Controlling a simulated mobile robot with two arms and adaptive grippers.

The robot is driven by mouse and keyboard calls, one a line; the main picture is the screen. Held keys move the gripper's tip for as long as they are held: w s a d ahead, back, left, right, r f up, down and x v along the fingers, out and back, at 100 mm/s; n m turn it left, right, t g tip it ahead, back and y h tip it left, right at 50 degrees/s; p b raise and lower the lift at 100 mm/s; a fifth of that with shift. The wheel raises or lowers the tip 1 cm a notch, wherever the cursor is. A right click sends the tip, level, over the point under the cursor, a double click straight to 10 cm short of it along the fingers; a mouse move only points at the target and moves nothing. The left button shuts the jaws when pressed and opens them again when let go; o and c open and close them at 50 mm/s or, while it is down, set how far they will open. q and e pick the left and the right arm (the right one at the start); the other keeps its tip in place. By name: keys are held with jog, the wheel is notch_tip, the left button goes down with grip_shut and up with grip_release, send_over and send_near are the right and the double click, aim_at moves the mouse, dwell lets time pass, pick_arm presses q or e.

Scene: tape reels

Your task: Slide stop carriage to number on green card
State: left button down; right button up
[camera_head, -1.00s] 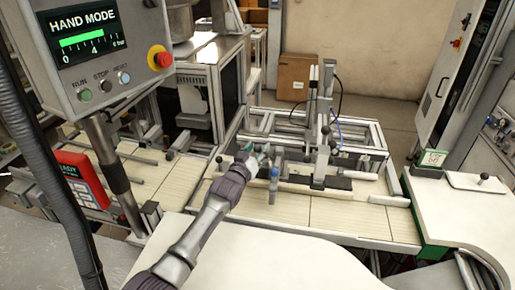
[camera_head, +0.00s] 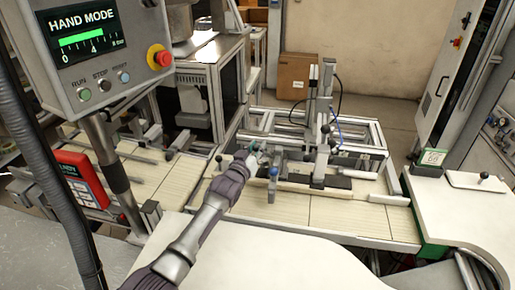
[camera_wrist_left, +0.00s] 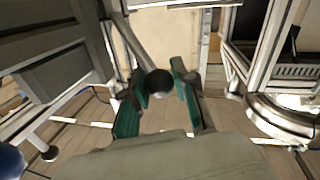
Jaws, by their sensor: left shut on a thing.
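My left gripper (camera_head: 256,152) is over the near left part of the machine bench. In the left wrist view its green-lined fingers (camera_wrist_left: 158,98) are on either side of a black ball knob (camera_wrist_left: 158,82) on a grey rod, shut on it. Whether this knob belongs to the stop carriage cannot be told; the carriage cannot be singled out with certainty. A blue-topped post (camera_head: 273,174) stands just right of the gripper. The green-edged card (camera_head: 433,157) stands on the right-hand table; its number is too small to read. My right gripper is not in view.
An upright column (camera_head: 321,125) with black ball levers stands on the bench to the gripper's right. A control box (camera_head: 95,50) and its pole are at the left. The pale slatted top (camera_head: 335,213) in front is mostly clear.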

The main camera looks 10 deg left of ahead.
pick_arm(q)
jog(key=a, duration=0.3)
jog(key=shift+a, duration=0.4)
jog(key=c, duration=0.9)
grip_release()
jog(key=shift+d, duration=0.1)
jog(key=s+a, duration=0.2)
jog(key=s, duration=0.9)
jog(key=shift+s+a, duration=0.2)
jog(key=shift+s, duration=0.2)
